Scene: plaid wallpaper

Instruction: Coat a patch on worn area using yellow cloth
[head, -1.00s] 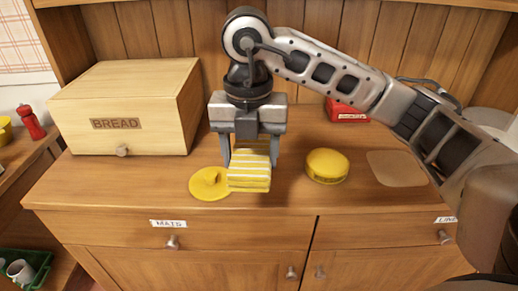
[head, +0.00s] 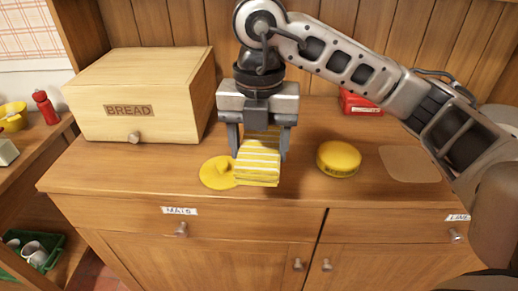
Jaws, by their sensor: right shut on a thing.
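My right gripper (head: 259,152) points down over the counter and is shut on the yellow cloth (head: 257,166), which has white stripes and hangs between the fingers. A round yellow tin (head: 339,159) stands to the right of the gripper. The worn area (head: 410,164) is a paler rounded patch on the counter at the right, with nothing on it. My left gripper is not in view.
A wooden bread box (head: 140,100) stands at the back left of the counter (head: 120,178). A red box (head: 362,103) is behind my forearm. The counter's front strip is clear.

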